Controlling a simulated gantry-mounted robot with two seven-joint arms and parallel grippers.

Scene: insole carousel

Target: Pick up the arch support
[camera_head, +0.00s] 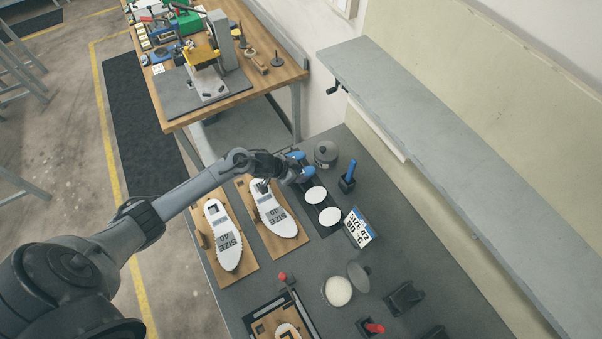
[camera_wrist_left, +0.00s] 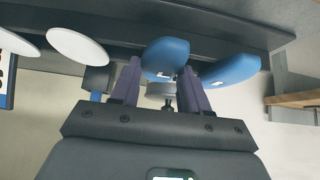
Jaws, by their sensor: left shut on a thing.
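Two blue arch supports are at the far end of a dark tray (camera_head: 322,232). My left gripper (camera_head: 286,168) has come in from the left and is at them. It is shut on the arch support nearer the white ovals (camera_head: 306,174), which shows between the fingers in the left wrist view (camera_wrist_left: 166,56). The other arch support (camera_head: 296,155) is just beside it, outside the fingers; it also shows in the left wrist view (camera_wrist_left: 232,69). I cannot tell whether the held one is clear of the tray. My right gripper is out of view.
Two white ovals (camera_head: 316,195) lie on the same tray. White insoles (camera_head: 222,236) marked SIZE 40 lie on wooden boards (camera_head: 290,245) to the left. A round grey pot (camera_head: 326,155), a blue-handled tool (camera_head: 349,171) and a size card (camera_head: 357,228) stand close by.

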